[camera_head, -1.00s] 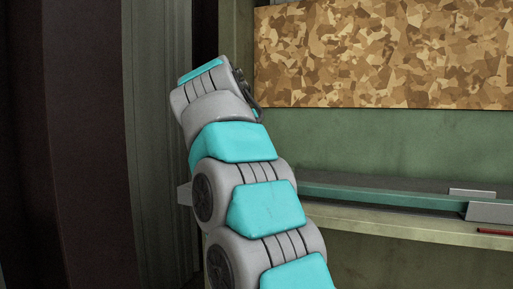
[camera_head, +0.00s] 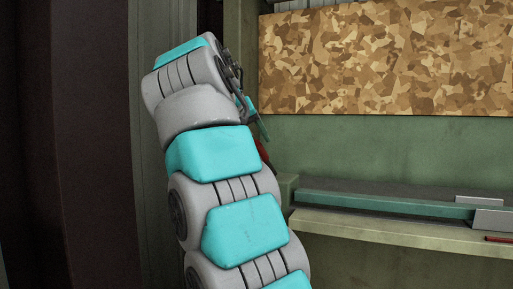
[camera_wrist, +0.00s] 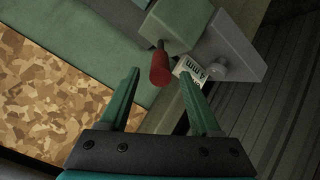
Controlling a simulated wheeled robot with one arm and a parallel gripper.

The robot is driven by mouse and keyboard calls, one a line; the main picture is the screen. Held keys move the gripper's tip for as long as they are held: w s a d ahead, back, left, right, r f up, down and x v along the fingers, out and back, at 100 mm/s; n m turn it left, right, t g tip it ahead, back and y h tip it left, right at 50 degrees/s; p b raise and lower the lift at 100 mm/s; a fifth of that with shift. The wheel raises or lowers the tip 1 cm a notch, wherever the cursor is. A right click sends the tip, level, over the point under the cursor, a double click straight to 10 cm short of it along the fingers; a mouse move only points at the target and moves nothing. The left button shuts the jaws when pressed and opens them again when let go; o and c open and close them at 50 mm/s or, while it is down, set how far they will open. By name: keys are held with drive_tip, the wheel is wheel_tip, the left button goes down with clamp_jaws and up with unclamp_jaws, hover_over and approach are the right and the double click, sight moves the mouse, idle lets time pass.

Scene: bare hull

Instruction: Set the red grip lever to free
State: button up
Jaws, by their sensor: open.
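The red grip lever (camera_wrist: 160,68) shows in the wrist view, just beyond and between my fingertips, on a thin dark rod from a green block (camera_wrist: 180,22). My gripper (camera_wrist: 160,85) is open, with one green finger on each side and nothing between them. The lever appears apart from both fingers. In the head view, a small red part of the lever (camera_head: 263,152) shows beside my arm, and my gripper (camera_head: 258,120) is mostly hidden behind the wrist.
A grey bracket (camera_wrist: 225,48) and a white label reading "4 mm" (camera_wrist: 188,69) sit by the right finger. A mottled brown board (camera_head: 385,60) hangs on the green wall. A ledge (camera_head: 390,230) carries a green bar (camera_head: 385,204) and a small red item (camera_head: 499,239).

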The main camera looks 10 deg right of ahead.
drive_tip(key=shift+s+a+r, duration=0.2)
drive_tip(key=shift+s+a, duration=0.05)
drive_tip(key=shift+s, duration=0.05)
